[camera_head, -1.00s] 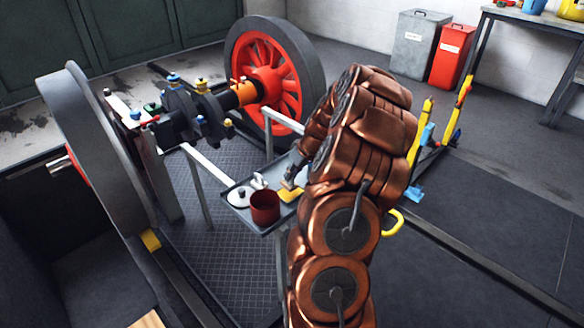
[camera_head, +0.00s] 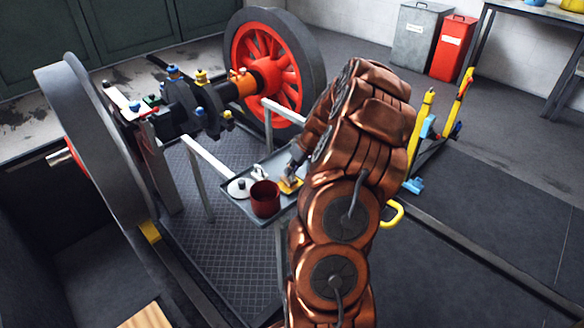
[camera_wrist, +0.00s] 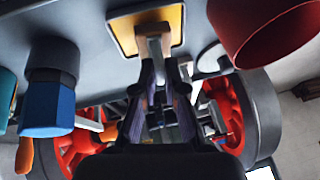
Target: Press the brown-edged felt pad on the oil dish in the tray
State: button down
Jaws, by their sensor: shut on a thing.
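My gripper (camera_wrist: 160,85) is shut on a small pale block with a brown edge, which I take to be the felt pad (camera_wrist: 154,42). The pad's far end overlaps a square yellow dish with a thin dark rim, apparently the oil dish (camera_wrist: 125,36), in the wrist view. I cannot tell whether the pad touches it. In the head view the yellow dish (camera_head: 288,187) lies in the grey tray (camera_head: 239,208), right of a dark red cup (camera_head: 265,199). My gripper (camera_head: 291,178) is just above the dish; the pad is hidden or too small to see there.
The red cup also shows in the wrist view (camera_wrist: 262,32), close beside the dish. A white round lid-like thing (camera_head: 240,188) is left of the cup. A wheelset with a red-spoked wheel (camera_head: 268,65) stands behind the tray.

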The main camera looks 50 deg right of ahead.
jog(key=shift+f, duration=0.5)
dwell(0.6)
jog(key=shift+r, duration=0.1)
dwell(0.5)
jog(key=shift+r+p, duration=0.6)
jog(key=shift+r, duration=2.8)
jog(key=w+a+r+n, duration=0.1)
jog(key=w+a+r, duration=0.3)
jog(key=a, duration=0.5)
jog(key=w+a+r, duration=0.2)
jog(key=w+a, duration=0.3)
jog(key=a, duration=0.5)
jog(key=w+a+r+n, duration=0.1)
jog(key=a+r, duration=0.2)
jog(key=a, duration=0.7)
jog(key=w+a+r, duration=0.1)
jog(key=a+r, duration=0.2)
jog(key=a, duration=0.6)
jog(key=s+r+p, duration=0.3)
jog(key=r+p, duration=1.2)
jog(key=p, duration=1.2)
jog(key=shift+d+y+p, duration=0.2)
jog(key=shift+y+p, duration=0.1)
jog(key=shift+p, duration=0.1)
